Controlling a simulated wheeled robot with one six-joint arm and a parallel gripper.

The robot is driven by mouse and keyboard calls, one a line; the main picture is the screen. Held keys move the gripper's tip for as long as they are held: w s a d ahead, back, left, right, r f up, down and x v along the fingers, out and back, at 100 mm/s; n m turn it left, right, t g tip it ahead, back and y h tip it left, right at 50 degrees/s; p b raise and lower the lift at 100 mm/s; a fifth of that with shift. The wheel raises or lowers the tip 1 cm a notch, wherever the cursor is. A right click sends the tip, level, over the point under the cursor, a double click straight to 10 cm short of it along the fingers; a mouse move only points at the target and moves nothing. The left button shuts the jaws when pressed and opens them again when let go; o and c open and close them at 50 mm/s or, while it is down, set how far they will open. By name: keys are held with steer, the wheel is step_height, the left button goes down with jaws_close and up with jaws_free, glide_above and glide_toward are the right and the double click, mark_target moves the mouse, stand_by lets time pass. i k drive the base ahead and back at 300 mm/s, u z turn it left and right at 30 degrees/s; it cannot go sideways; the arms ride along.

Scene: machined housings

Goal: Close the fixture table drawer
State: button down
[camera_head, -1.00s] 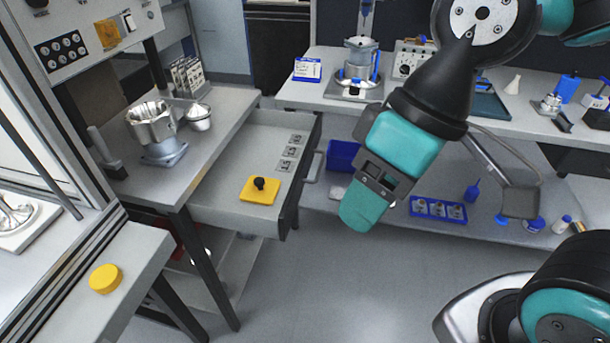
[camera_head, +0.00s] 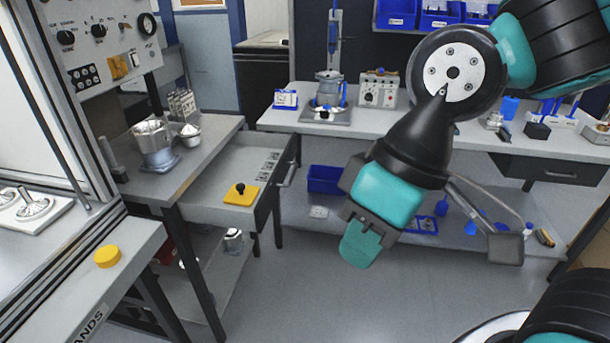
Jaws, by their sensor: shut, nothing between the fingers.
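The fixture table drawer (camera_head: 216,213) is pulled out to the right from under the grey table top (camera_head: 192,172). Its front panel has a bar handle (camera_head: 287,175) on the right. A yellow plate with a black knob (camera_head: 241,195) and several dark-marked flat pieces (camera_head: 268,166) lie inside. My gripper (camera_head: 356,252) hangs to the right of the drawer front, apart from it and pointing down. Its teal fingers are together with nothing seen between them.
Metal housings (camera_head: 155,145) stand on the fixture table. A long bench (camera_head: 400,128) with a blue bin (camera_head: 325,179) on its lower shelf stands behind. A grey ledge with a yellow disc (camera_head: 107,257) is at the left front. The floor (camera_head: 300,295) between is clear.

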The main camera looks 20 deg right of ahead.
mark_target(243, 156)
steer(key=u, duration=0.35)
steer(key=i, duration=1.1)
steer(key=u, duration=0.3)
